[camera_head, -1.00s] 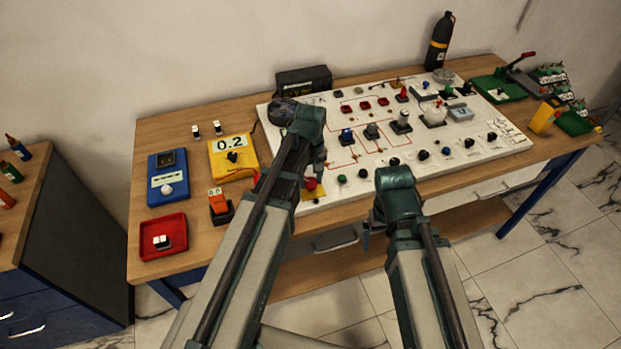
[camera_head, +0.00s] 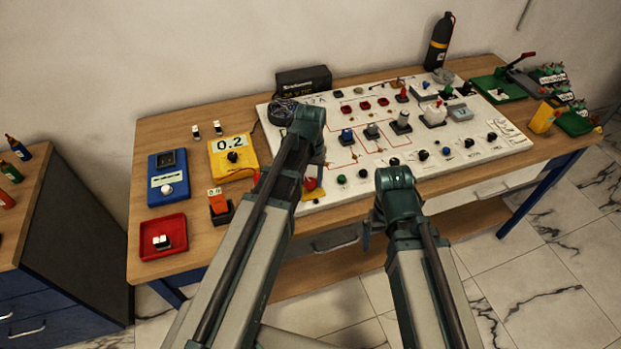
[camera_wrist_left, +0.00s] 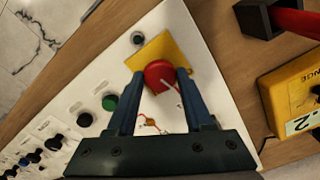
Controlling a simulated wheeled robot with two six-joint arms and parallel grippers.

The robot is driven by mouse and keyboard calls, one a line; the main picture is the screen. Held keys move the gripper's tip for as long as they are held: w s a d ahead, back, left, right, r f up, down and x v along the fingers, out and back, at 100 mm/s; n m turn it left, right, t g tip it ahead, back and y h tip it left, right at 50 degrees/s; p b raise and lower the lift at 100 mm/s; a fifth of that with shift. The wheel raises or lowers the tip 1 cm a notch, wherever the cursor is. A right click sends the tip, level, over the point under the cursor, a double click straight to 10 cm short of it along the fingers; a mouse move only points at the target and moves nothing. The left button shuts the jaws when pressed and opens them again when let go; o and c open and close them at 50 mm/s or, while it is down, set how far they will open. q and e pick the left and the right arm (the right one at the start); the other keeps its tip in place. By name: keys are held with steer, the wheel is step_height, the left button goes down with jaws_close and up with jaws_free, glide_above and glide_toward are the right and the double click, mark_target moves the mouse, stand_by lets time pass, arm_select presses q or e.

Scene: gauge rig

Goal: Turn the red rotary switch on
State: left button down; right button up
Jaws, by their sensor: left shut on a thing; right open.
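The red rotary switch (camera_wrist_left: 160,75) is a round red knob with a pale pointer line, on a yellow plate (camera_wrist_left: 170,52) fixed to the white panel. It also shows in the head view (camera_head: 310,184), partly hidden by my left arm. My left gripper (camera_wrist_left: 163,80) is shut on the red knob, with one dark finger on each side of it. In the head view my left gripper (camera_head: 316,172) is above the panel's front left part, mostly covered by the arm. My right gripper (camera_head: 367,232) is open and empty in front of the table edge, away from the panel.
The white panel (camera_head: 480,142) carries several knobs and switches, with a green knob (camera_wrist_left: 109,102) near the red one. A yellow meter (camera_head: 222,165) reading 0.2, a blue device (camera_head: 168,190) and a red tray (camera_head: 150,223) stand to the left. A black box (camera_head: 300,82) stands behind.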

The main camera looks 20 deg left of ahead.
mark_target(310, 182)
arm_select(q)
steer(key=m, duration=0.6)
steer(key=shift+m, duration=0.3)
steer(key=m, duration=0.5)
steer(key=shift+m, duration=0.3)
steer(key=shift+c, duration=1.4)
jaws_free()
steer(key=shift+r, duration=0.1)
step_height(310, 182, up, 14)
steer(key=p, duration=1.4)
steer(key=shift+f, duration=0.2)
steer(key=shift+f, duration=0.1)
